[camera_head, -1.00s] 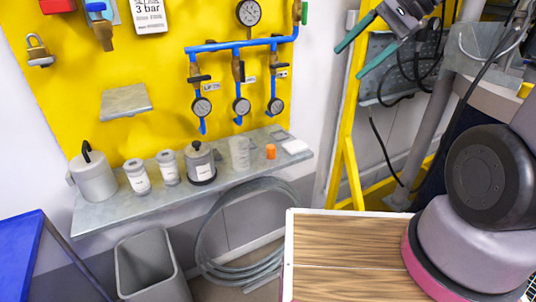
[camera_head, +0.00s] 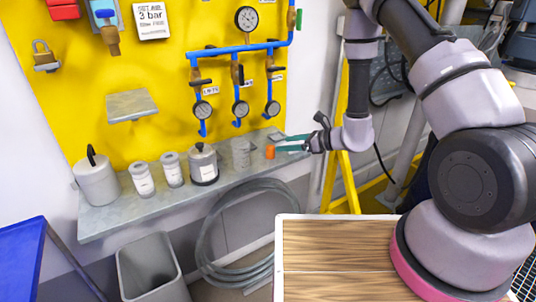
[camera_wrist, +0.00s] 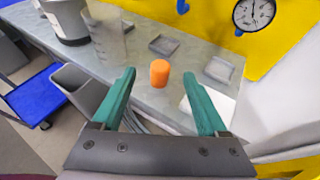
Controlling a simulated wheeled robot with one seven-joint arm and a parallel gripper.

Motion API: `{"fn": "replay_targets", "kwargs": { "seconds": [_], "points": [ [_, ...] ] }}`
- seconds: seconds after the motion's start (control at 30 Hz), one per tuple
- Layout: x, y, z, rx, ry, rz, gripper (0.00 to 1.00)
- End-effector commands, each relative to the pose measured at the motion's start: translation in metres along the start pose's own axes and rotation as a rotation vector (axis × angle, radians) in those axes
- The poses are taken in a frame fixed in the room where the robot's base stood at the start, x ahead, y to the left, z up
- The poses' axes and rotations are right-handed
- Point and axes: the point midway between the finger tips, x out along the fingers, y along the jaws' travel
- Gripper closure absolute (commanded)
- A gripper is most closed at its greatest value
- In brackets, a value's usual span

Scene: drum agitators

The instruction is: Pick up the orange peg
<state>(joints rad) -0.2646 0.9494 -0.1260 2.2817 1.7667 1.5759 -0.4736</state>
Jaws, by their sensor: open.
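The orange peg (camera_head: 270,152) stands upright near the right end of the grey shelf (camera_head: 125,216). In the wrist view the orange peg (camera_wrist: 159,73) is ahead of the fingertips, in line with the gap between them. My gripper (camera_head: 288,143) is open, with teal fingers pointing left towards the peg. In the wrist view my gripper (camera_wrist: 160,88) shows its two fingers spread wide with nothing between them. In the head view the fingertips come close beside the peg; I cannot tell the exact gap.
A clear cylinder (camera_head: 240,153) stands left of the peg, then a grey lidded pot (camera_head: 203,166) and two white jars. A small square tray (camera_wrist: 164,45) and a flat white piece (camera_wrist: 212,108) lie near the peg. Gauges on blue pipes (camera_head: 242,108) hang above the shelf.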

Motion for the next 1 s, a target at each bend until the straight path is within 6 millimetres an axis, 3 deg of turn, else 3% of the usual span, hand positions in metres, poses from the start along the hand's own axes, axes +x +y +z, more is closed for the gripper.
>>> {"fn": "replay_targets", "kwargs": {
  "seconds": [0.13, 0.4, 1.0],
  "points": [
    [0.009, -0.003, -0.014, 0.019, 0.01, -0.026, 0.24],
    [0.049, -0.004, -0.014, 0.018, 0.01, -0.025, 0.24],
    [0.11, -0.004, -0.018, 0.019, 0.01, -0.026, 0.24]
  ]
}}
